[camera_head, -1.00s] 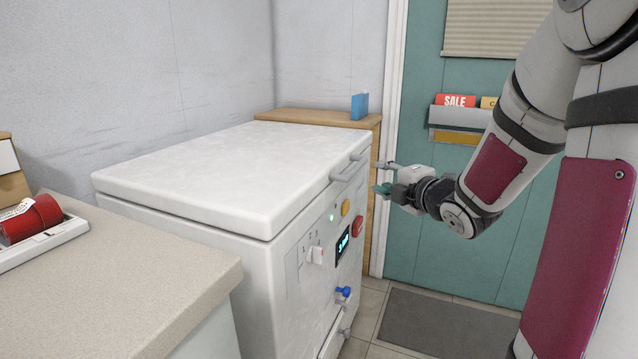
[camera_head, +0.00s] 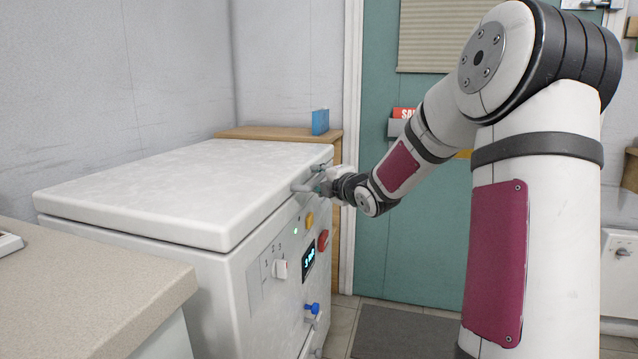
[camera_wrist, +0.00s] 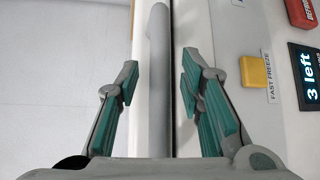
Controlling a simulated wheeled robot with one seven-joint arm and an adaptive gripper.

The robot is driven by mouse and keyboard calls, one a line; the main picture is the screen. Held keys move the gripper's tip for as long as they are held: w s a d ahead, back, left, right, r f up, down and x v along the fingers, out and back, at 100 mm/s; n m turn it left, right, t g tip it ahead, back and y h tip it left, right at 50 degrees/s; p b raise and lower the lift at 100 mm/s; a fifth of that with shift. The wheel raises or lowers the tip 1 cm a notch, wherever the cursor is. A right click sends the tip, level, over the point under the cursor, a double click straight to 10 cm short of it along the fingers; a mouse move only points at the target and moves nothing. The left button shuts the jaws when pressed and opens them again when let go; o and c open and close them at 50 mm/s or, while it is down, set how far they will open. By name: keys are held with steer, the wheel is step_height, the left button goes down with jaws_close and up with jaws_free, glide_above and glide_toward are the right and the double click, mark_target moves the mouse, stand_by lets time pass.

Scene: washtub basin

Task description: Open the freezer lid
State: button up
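The white chest freezer has its lid (camera_head: 190,185) down flat and shut. A grey bar handle (camera_head: 303,187) sits on the lid's front edge. My gripper (camera_head: 321,182) is at that handle. In the wrist view the handle (camera_wrist: 158,80) runs upright between the two green-padded fingers of my gripper (camera_wrist: 158,88). The fingers are open, with a gap on each side of the bar. The seam between lid and body shows just right of the handle.
The freezer's front panel has a yellow button (camera_head: 309,220), a red button (camera_head: 323,240), a display (camera_head: 309,259), a white switch (camera_head: 281,268) and a blue knob (camera_head: 312,309). A speckled counter (camera_head: 90,290) stands at left. A wooden cabinet with a blue box (camera_head: 320,122) is behind.

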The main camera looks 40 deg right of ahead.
steer(key=shift+w, duration=0.2)
jaws_close()
steer(key=shift+r, duration=0.1)
